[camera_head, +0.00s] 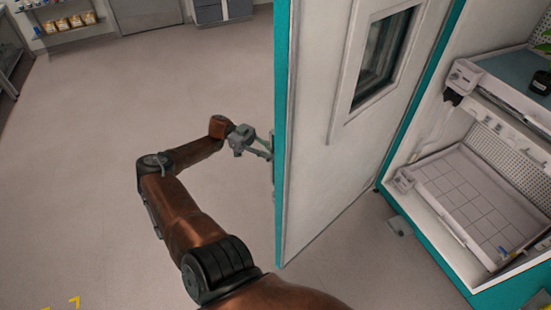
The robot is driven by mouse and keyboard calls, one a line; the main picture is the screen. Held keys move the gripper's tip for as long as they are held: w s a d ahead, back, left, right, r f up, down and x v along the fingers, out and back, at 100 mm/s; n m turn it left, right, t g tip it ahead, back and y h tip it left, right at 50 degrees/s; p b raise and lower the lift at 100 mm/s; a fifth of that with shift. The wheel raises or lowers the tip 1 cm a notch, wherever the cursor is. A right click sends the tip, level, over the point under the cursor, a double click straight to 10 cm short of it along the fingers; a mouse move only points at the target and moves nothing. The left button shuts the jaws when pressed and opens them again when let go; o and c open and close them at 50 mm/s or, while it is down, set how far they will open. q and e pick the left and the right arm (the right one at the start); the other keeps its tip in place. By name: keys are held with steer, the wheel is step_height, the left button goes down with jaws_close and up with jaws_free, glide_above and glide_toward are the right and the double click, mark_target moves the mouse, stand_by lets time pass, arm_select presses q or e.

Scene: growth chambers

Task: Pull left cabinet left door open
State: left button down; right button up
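The white cabinet door (310,120) with a teal edge and a small dark window (382,55) stands swung out from the cabinet (420,215). The cabinet interior shows to the right of it. My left gripper (268,148) is at the door's free edge, on the face turned away from view. A thin grey piece, probably the handle, shows at that edge beside the fingertips. The door edge partly hides the fingers and this piece, so I cannot tell whether they grip it. My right gripper is not in view.
Inside the cabinet, a gridded white shelf (470,205) sits below an upper shelf (515,80) holding a dark pot (540,83). A small grey object (399,226) is low by the cabinet front. The floor (90,170) to the left is clear. Shelves and drawers stand far back.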

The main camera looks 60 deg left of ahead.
arm_select(q)
steer(key=shift+s+d+f, duration=0.1)
steer(key=shift+s+f, duration=0.05)
steer(key=shift+f, duration=0.1)
steer(key=c, duration=2.1)
jaws_free()
steer(key=shift+s, duration=0.1)
steer(key=shift+o, duration=1)
steer(key=shift+r, duration=0.15)
steer(key=v, duration=0.7)
steer(key=shift+a, duration=0.3)
